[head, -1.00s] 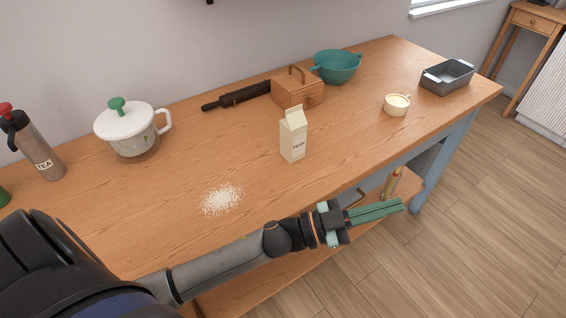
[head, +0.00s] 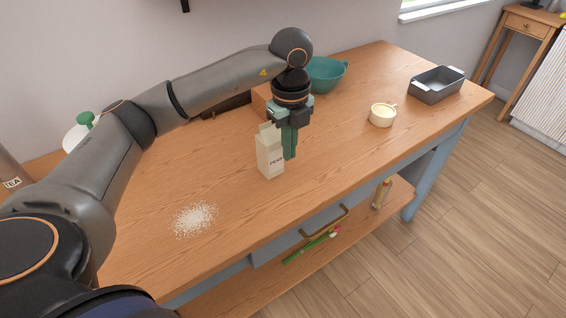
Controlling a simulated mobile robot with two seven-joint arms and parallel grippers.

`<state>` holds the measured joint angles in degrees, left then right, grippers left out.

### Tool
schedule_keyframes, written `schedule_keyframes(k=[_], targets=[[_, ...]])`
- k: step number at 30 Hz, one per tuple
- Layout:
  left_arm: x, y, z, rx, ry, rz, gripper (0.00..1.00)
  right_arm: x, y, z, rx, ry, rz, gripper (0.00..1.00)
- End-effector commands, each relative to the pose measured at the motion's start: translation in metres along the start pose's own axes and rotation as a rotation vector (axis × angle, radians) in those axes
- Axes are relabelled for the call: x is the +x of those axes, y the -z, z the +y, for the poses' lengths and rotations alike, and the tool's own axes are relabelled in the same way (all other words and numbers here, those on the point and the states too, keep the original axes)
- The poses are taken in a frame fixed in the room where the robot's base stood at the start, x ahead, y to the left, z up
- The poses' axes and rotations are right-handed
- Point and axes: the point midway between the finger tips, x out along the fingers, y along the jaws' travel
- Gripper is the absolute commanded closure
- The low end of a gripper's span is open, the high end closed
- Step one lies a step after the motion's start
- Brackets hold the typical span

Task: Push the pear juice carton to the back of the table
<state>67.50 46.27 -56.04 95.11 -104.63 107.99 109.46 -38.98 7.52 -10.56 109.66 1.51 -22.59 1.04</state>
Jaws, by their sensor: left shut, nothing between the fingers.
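The pear juice carton (head: 267,157) is cream-coloured and stands upright near the middle of the wooden table (head: 330,172). My left gripper (head: 290,157) points down at the carton's right side, its green fingers shut with nothing between them. It overlaps the carton's right edge in the picture; I cannot tell whether they touch. The left arm reaches over the table from the left and hides part of the things behind it. My right gripper is not in view.
A wooden box (head: 261,103) and a teal colander (head: 326,75) stand behind, partly hidden by my arm. A cream measuring cup (head: 382,115) and a grey baking tin (head: 437,87) stand to the right. White grains (head: 194,218) lie on the front left.

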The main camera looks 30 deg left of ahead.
Motion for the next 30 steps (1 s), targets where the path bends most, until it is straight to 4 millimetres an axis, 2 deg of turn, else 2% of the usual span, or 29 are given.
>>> schedule_keyframes(k=[5,15,21,30], targets=[[0.025,-0.001,0.002,-0.003,-0.008,-0.002,1.0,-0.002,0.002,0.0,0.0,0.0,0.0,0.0],[0.097,0.001,0.001,0.0,-0.006,0.002,1.0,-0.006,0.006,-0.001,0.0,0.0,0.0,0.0],[0.096,-0.028,0.001,-0.002,-0.002,0.001,1.0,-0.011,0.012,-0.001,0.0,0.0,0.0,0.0],[0.097,-0.04,0.0,0.001,0.0,0.002,1.0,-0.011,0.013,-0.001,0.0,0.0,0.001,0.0]])
